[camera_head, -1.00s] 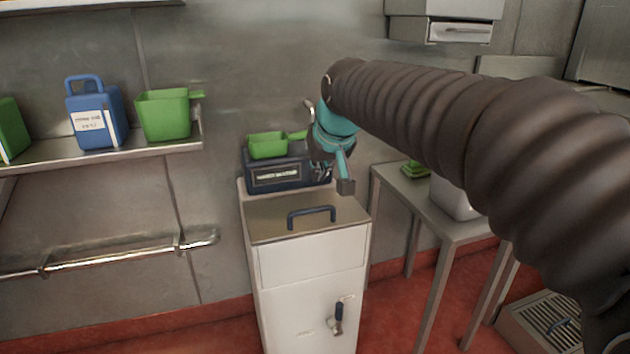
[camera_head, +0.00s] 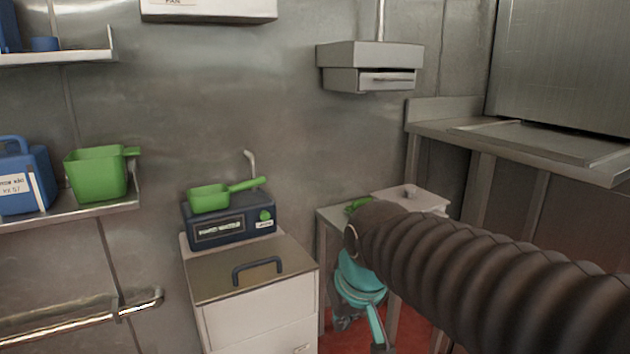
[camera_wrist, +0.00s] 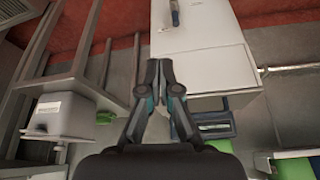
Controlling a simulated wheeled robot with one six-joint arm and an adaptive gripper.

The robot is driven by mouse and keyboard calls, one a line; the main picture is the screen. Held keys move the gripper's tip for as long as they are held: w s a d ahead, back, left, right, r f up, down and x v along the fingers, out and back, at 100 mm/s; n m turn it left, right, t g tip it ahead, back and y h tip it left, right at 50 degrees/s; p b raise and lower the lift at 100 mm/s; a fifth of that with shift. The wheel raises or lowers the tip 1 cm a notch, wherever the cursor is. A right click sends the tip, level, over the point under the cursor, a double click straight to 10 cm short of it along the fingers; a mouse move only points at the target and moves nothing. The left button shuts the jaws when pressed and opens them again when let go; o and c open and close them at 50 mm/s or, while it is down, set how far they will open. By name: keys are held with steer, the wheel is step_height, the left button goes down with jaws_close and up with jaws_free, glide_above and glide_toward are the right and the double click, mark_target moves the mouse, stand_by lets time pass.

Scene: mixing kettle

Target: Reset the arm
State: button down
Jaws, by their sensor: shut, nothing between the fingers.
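My gripper (camera_wrist: 159,72) shows in the wrist view with its fingertips together and nothing between them. In the head view my arm comes in from the right, and its teal wrist (camera_head: 360,285) hangs to the right of the white cabinet (camera_head: 255,325). The fingertips are cut off at the bottom of the head view. The gripper is apart from the cabinet in the head view. The cabinet (camera_wrist: 200,35) also shows in the wrist view, upside down, beyond the fingers.
A dark scale (camera_head: 235,222) with a green scoop (camera_head: 210,198) stands at the cabinet's back. A steel side table (camera_head: 333,214) with a white container (camera_head: 425,200) is right, partly behind my arm. A wall shelf (camera_head: 95,207) holds a green scoop (camera_head: 97,175) and blue jug (camera_head: 22,180).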

steer(key=s+d+f+m+t+h, duration=0.1)
steer(key=s+d+f+m, duration=0.2)
steer(key=s+d, duration=0.8)
steer(key=shift+s+d+m+p, duration=0.25)
steer(key=shift+m+p, duration=0.05)
steer(key=shift+p, duration=0.1)
